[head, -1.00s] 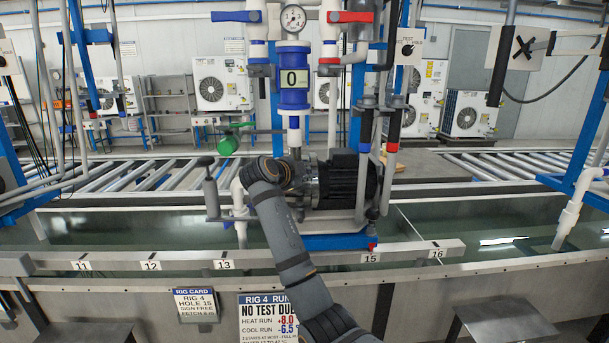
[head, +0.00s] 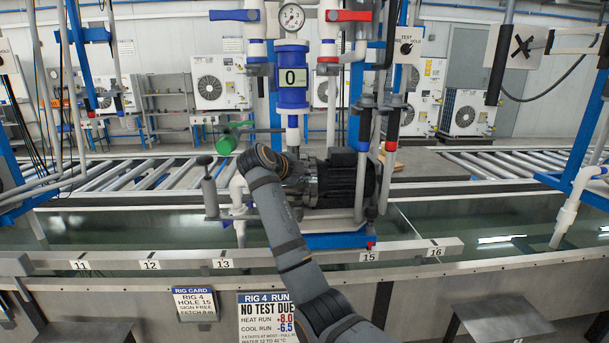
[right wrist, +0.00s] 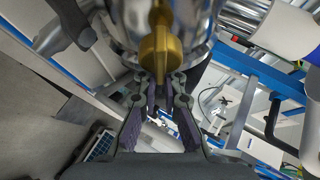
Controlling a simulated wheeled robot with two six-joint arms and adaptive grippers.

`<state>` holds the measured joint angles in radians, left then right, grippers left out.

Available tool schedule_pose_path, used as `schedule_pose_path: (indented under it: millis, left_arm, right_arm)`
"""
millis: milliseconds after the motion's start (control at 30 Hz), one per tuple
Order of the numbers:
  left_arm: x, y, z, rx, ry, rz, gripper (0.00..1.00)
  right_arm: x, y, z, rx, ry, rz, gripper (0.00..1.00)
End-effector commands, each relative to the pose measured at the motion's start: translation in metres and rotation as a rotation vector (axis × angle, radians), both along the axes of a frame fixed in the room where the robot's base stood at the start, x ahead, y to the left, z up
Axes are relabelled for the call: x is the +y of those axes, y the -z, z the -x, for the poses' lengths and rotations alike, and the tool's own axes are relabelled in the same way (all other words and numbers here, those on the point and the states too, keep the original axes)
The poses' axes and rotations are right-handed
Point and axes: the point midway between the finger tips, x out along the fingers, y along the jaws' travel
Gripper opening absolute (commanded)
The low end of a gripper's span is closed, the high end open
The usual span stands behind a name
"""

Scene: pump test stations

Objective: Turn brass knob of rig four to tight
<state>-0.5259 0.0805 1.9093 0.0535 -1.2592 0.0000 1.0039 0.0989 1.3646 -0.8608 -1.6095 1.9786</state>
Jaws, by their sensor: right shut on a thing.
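The brass knob (right wrist: 160,50) of rig four shows in the right wrist view, in front of a shiny metal housing (right wrist: 190,22). My right gripper (right wrist: 162,82) has its fingertips shut on the lower wing of the knob. In the head view my right arm reaches up to the pump (head: 338,182) of rig four, and its wrist hides the knob and the fingers there. The rig card (head: 194,303) reads "RIG 4, HOLE 15". My left gripper is not in view.
A green-handled part (head: 228,143) stands just left of my wrist. Grey and white pipes flank the pump. A numbered rail (head: 190,263) and a water trough (head: 470,225) run across the front. A gauge (head: 292,17) and red and blue levers sit above.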

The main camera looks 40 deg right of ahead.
Motion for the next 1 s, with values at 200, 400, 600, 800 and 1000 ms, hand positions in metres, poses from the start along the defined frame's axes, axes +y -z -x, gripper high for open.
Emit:
schedule_pose_path:
  millis: [200,400,600,800,1000]
  left_arm:
    - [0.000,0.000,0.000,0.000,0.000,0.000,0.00]
    - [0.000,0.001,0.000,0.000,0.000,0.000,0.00]
    - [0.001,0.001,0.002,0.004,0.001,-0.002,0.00]
    - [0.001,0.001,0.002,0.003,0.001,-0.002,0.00]
    - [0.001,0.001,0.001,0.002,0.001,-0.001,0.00]
  right_arm:
    - [0.002,0.003,-0.002,0.004,-0.008,-0.005,0.24]
    - [0.001,0.002,-0.001,0.002,-0.005,-0.003,0.41]
    - [0.001,0.000,0.000,0.001,-0.003,0.000,0.41]
    - [0.023,-0.011,0.008,-0.004,-0.007,-0.003,0.41]
    - [0.065,-0.033,0.026,-0.002,-0.009,-0.004,0.41]
